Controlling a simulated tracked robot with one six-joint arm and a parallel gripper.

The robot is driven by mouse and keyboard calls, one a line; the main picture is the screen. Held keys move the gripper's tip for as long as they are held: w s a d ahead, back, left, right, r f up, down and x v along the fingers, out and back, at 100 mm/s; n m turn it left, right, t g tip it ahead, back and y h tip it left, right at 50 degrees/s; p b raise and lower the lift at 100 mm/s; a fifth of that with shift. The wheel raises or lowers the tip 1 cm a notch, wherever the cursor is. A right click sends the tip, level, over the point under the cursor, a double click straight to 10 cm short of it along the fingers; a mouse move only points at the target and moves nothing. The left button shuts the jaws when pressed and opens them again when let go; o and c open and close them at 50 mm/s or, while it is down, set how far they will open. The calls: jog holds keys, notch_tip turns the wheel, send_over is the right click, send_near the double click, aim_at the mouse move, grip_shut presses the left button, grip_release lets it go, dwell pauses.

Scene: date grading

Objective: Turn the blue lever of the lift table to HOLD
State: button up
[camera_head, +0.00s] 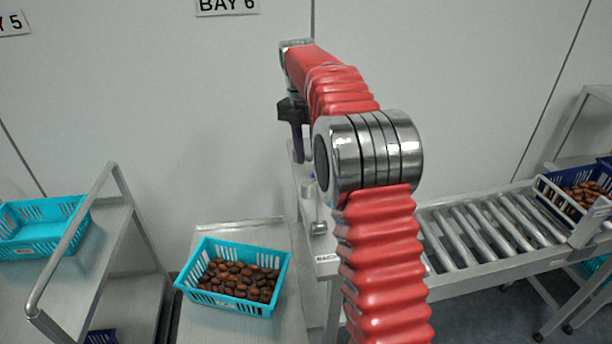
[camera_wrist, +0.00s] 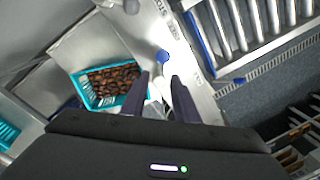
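A round blue knob (camera_wrist: 163,56), which looks like the end of the lever, shows in the wrist view on a pale metal surface. It lies just beyond my fingertips, roughly between their lines; I see no contact. The lever's arm and its setting cannot be made out. My gripper (camera_wrist: 160,77) is open, its two dark fingers apart with nothing held. In the head view my gripper (camera_head: 300,158) points down above the narrow metal post area left of the rollers. A small blue spot (camera_head: 310,176) shows just below it, partly hidden by my arm.
A turquoise crate of dates (camera_head: 232,308) stands on a metal table at left of my arm; it also shows in the wrist view (camera_wrist: 88,104). A roller conveyor (camera_head: 490,236) runs right, with a dark blue crate (camera_head: 548,196) at its far end. A cart (camera_head: 105,250) stands left.

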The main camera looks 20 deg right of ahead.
jog(key=f, duration=0.6)
jog(key=shift+s+d+f, duration=0.2)
jog(key=shift+s, duration=0.1)
jog(key=shift+c, duration=0.2)
